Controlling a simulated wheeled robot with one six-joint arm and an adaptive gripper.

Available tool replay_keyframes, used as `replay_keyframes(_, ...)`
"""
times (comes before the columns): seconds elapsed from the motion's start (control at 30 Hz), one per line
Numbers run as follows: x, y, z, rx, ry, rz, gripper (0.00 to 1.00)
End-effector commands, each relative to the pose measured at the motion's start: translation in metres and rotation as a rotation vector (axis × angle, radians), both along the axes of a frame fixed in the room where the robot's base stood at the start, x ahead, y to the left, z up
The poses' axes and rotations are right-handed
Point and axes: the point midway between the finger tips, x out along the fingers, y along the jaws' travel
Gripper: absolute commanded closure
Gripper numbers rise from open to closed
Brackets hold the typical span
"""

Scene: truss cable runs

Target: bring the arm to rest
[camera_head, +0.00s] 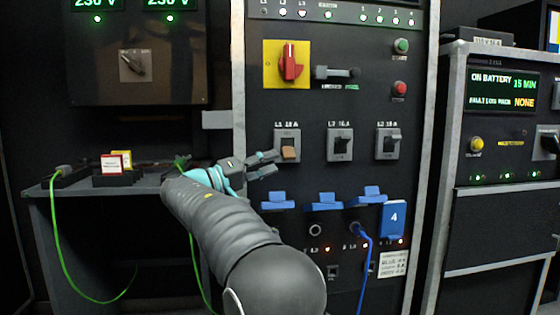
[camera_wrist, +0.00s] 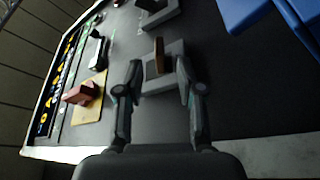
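My gripper (camera_head: 268,164) is in front of the panel, beside the L1 breaker (camera_head: 288,146), which has a tan toggle. In the wrist view my gripper (camera_wrist: 158,72) has its two fingers apart, with a gap between them and nothing held. The tan toggle (camera_wrist: 159,55) shows beyond the fingertips, between them in the picture; I cannot tell whether a finger touches it. My arm reaches up from the bottom of the head view, in front of the panel's lower left.
Blue covers (camera_head: 326,199) and a blue plug with a cable (camera_head: 357,229) are low on the panel. A red rotary switch (camera_head: 290,66) on yellow is above. A shelf (camera_head: 100,184) with green cables is left. A battery cabinet (camera_head: 500,150) stands right.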

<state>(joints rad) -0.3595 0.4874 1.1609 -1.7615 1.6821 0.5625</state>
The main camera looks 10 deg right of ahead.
Motion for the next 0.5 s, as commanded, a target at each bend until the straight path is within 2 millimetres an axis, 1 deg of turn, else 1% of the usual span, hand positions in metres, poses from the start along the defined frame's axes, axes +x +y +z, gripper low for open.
replay_keyframes(0.03,-0.0009,0.0054,-0.0013,0.000,0.000,0.002,0.62)
replay_keyframes(0.2,-0.0038,0.0139,-0.0032,0.000,0.000,0.000,0.62)
replay_keyframes(0.5,-0.0043,0.0152,-0.0034,0.001,0.000,-0.001,0.62)
